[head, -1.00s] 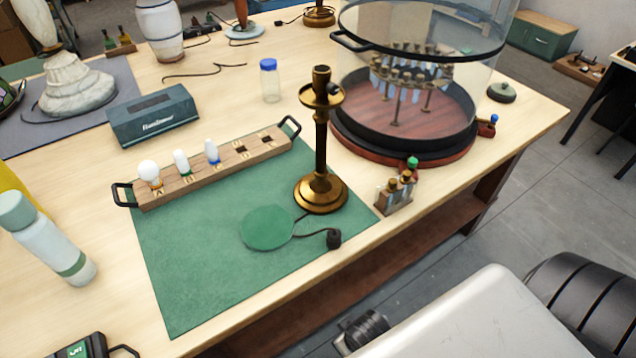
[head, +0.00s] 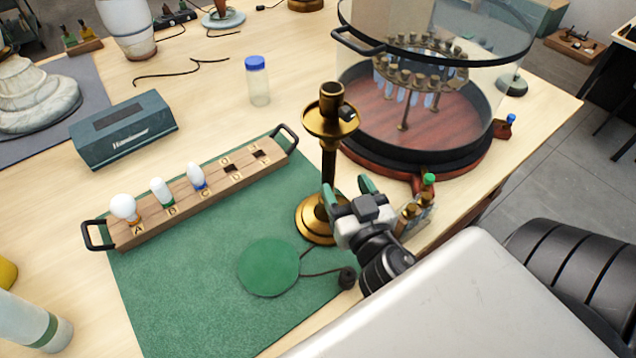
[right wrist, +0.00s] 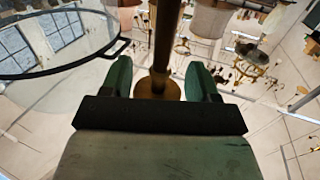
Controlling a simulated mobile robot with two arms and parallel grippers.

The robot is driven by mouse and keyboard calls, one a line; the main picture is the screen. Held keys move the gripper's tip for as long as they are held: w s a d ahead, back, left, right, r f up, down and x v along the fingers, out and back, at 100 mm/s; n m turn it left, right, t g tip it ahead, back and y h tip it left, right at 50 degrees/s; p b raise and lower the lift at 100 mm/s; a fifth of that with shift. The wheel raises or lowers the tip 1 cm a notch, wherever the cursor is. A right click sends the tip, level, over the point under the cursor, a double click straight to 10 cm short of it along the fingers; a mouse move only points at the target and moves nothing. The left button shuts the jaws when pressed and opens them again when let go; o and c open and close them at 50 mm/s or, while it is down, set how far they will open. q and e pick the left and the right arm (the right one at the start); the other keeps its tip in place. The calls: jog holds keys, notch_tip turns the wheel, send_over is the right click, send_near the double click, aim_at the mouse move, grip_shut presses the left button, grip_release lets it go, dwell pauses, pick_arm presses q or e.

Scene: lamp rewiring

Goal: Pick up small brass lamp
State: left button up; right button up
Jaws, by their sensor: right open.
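The small brass lamp (head: 329,160) stands upright on the green mat (head: 200,290), with a dark stem, a brass cup near the top and a round brass base. My right gripper (head: 348,192) is open at the lower stem, just above the base. In the right wrist view the lamp's stem (right wrist: 165,45) runs between the two green fingers (right wrist: 162,80), with a gap visible on each side. A cord runs from the lamp base to a dark plug beside a round green disc (head: 268,267). My left gripper is not in view.
A glass-walled round case (head: 440,110) stands behind the lamp. A wooden bulb holder (head: 205,195) lies to the left, with a blue-capped jar (head: 258,82) behind it.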

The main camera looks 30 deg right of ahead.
aim_at(332, 166)
jog(key=w, duration=0.1)
jog(key=w+p, duration=0.1)
jog(key=w+r+p, duration=0.1)
jog(key=shift+d, duration=0.35)
jog(key=p+x, duration=0.1)
jog(key=x, duration=0.2)
jog(key=shift+w+a+f+p, duration=0.15)
jog(key=shift+w+f+p, duration=0.05)
jog(key=shift+p, duration=0.15)
jog(key=shift+w+f+p, duration=0.15)
jog(key=shift+w+p, duration=0.35)
jog(key=shift+w, duration=0.6)
jog(key=shift+w+d+f, duration=0.1)
jog(key=shift+w+d, duration=0.2)
jog(key=shift+w+f, duration=0.1)
jog(key=shift+w, duration=0.05)
grip_shut()
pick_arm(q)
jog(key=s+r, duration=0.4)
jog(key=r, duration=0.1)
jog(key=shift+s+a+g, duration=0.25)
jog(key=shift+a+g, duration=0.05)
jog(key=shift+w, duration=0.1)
